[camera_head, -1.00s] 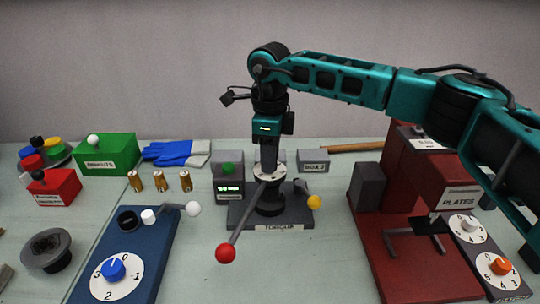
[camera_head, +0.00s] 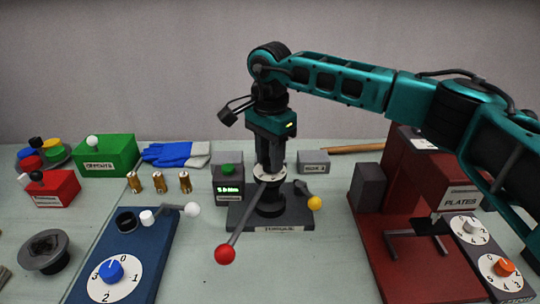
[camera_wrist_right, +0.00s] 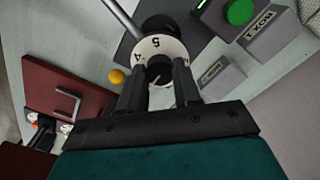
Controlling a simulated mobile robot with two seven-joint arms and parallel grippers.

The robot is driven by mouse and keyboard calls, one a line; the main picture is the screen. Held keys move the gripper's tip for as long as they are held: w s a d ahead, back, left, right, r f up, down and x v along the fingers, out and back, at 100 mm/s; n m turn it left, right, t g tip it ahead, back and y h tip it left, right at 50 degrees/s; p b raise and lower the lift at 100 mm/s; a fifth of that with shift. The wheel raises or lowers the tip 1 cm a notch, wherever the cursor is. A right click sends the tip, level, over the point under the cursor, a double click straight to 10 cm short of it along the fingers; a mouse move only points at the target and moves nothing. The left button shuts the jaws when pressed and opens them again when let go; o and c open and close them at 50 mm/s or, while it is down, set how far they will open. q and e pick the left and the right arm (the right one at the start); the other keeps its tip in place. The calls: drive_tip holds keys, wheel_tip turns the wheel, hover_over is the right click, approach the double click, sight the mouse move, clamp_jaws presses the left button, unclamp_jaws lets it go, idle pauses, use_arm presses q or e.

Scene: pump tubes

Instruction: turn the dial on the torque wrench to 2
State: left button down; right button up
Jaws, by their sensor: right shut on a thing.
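The torque wrench stands on a dark base labelled TORQUE (camera_head: 284,228) in the middle of the table. Its white numbered dial (camera_head: 270,177) sits on top, and 5 and 4 can be read on it in the right wrist view (camera_wrist_right: 152,46). A long lever with a red ball (camera_head: 225,254) slants toward the front left. A yellow ball (camera_head: 315,203) is at the base's right side. My right gripper (camera_head: 268,170) points down from above and is shut on the dial's dark centre knob (camera_wrist_right: 160,70). My left gripper is not in view.
A block with a green button and lit display (camera_head: 228,185) stands left of the base, a grey box (camera_head: 313,162) behind it. A blue panel with a dial (camera_head: 150,258) is at left, a red PLATES press (camera_head: 410,235) at right. Brass pieces (camera_head: 160,182) stand behind.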

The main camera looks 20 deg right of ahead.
drive_tip(key=n, duration=0.4)
drive_tip(key=shift+n, duration=2.3)
drive_tip(key=o, duration=1.1)
drive_tip(key=shift+c, duration=0.2)
wheel_tip(320, 180, up, 13)
drive_tip(key=shift+f, duration=0.1)
